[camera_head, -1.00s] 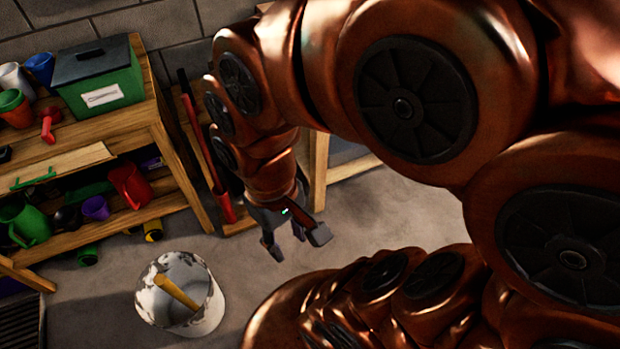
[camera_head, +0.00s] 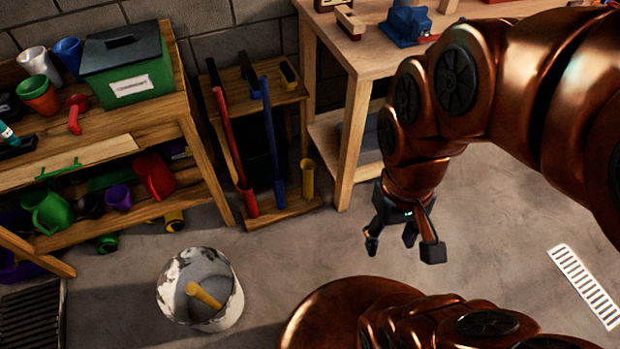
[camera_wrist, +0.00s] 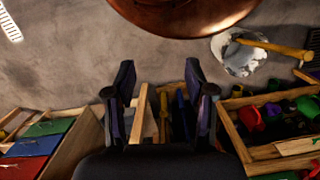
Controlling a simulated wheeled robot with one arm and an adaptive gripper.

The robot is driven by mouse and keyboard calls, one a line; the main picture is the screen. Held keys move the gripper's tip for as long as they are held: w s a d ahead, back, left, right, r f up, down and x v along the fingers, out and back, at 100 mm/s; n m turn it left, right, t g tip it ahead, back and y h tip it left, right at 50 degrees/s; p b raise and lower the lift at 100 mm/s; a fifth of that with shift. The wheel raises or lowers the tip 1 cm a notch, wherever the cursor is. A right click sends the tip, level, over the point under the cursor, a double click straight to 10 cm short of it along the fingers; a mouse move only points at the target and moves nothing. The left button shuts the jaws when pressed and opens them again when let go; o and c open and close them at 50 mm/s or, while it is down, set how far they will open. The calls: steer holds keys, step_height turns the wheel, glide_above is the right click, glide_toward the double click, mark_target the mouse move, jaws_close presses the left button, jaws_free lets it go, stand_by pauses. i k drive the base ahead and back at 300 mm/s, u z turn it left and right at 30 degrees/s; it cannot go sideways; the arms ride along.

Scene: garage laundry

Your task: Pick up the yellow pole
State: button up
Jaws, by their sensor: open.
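The wrist view shows the pole (camera_wrist: 275,46) at the upper right, sticking out over the rim of the bucket (camera_wrist: 232,60). In the head view, my gripper (camera_head: 403,247) is open and empty, pointing down, well to the right of the bucket and apart from it. Its two dark fingers (camera_wrist: 163,100) are spread in the wrist view, with nothing between them but the distant rack and floor. The pole's lower end is hidden in the bucket.
A wooden rack (camera_head: 290,212) holds a red pole (camera_head: 232,145), a blue pole (camera_head: 272,145) and a short yellow tube (camera_head: 307,180). A shelf (camera_head: 110,148) with cups stands left; a workbench (camera_head: 352,130) stands behind my arm. A floor grate (camera_head: 584,287) lies right. Floor around the bucket is clear.

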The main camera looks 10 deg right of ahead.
mark_target(192, 289)
steer(key=u, duration=1.75)
steer(key=k, duration=1.05)
steer(key=u, duration=0.85)
steer(key=i, duration=0.75)
steer(key=z, duration=0.3)
